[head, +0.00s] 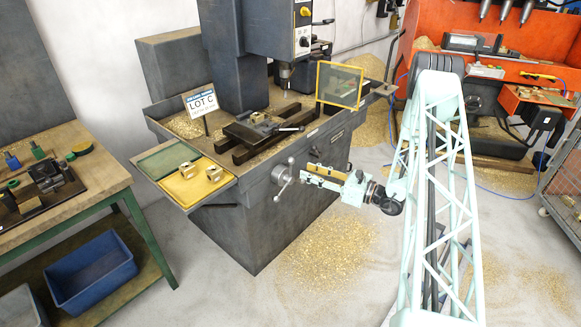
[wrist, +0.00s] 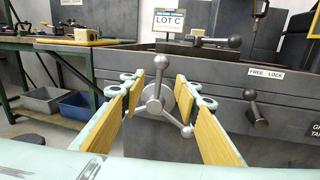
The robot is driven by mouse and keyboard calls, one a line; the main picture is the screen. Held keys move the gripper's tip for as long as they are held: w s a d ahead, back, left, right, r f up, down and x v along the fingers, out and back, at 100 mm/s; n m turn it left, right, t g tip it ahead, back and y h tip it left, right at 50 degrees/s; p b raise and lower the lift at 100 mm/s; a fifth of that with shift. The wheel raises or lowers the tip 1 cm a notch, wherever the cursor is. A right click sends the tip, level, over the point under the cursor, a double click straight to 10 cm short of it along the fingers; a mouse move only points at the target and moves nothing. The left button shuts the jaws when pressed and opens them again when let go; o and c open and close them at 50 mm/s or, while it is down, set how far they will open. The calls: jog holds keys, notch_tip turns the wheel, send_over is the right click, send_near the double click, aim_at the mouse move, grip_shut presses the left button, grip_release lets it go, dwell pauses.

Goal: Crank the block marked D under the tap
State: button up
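A grey crank (head: 283,178) with ball-ended arms sits on the front of the drilling machine. In the wrist view the crank (wrist: 160,96) shows between my fingertips, one ball up and another at lower right. My gripper (head: 308,174) points at the crank from the right; in the wrist view my gripper (wrist: 160,90) is open, with yellow pads, and nothing is clamped. I cannot tell whether a pad touches the crank. The spindle (head: 286,72) hangs above the dark vise (head: 252,132). Two brass blocks (head: 188,170) (head: 214,174) stand on the yellow tray (head: 187,192). No letter D is readable.
A LOT C sign (head: 201,102) stands at the machine's left, and a yellow-framed guard (head: 339,85) at its right. A FREE LOCK lever (wrist: 256,110) is right of the crank. A workbench (head: 90,195) stands left. Brass chips (head: 325,250) cover the floor.

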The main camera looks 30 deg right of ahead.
aim_at(291, 165)
jog(key=shift+b+x, duration=0.55)
jog(key=shift+x, duration=4)
jog(key=shift+c, duration=0.3)
grip_shut()
